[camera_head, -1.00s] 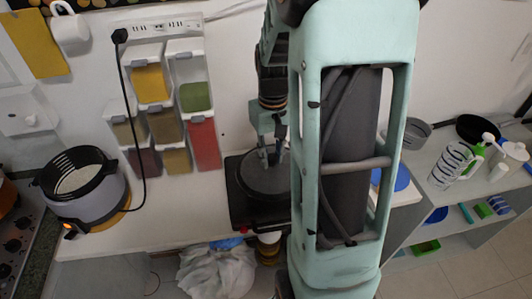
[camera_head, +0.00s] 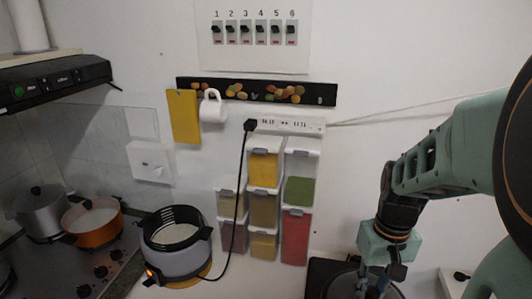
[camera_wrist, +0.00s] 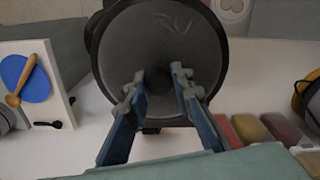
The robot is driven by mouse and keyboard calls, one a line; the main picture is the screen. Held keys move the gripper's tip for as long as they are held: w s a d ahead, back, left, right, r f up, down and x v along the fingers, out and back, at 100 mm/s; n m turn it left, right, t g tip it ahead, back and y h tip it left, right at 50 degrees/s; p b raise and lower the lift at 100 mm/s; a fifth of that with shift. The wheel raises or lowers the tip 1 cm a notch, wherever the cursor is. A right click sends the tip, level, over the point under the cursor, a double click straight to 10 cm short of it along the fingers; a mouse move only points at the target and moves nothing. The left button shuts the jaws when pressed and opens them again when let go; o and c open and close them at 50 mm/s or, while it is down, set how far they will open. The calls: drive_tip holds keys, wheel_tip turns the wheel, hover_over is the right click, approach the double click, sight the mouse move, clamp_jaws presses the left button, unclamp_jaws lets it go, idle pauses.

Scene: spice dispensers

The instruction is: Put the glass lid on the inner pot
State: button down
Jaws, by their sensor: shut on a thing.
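The glass lid (camera_wrist: 165,35) is a large dark round disc filling the upper middle of the wrist view. My gripper (camera_wrist: 160,82) is shut on the lid's dark knob, one finger on each side. In the head view the lid (camera_head: 345,286) shows only in part at the bottom edge, below my gripper (camera_head: 376,284). Whether it touches the black surface under it is hard to tell. The inner pot (camera_head: 175,233) appears to be the dark-rimmed vessel in the grey cooker (camera_head: 180,263) at the left, open on top with pale contents.
Spice dispensers (camera_head: 264,207) hang on the wall between cooker and arm. A black cord (camera_head: 239,205) runs from the power strip (camera_head: 290,125) down to the cooker. An orange pot (camera_head: 92,235) and a grey pot (camera_head: 38,220) stand on the stove at the left.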

drive_tip(key=w+a+f, duration=0.8)
drive_tip(key=w+a, duration=0.3)
drive_tip(key=w, duration=0.1)
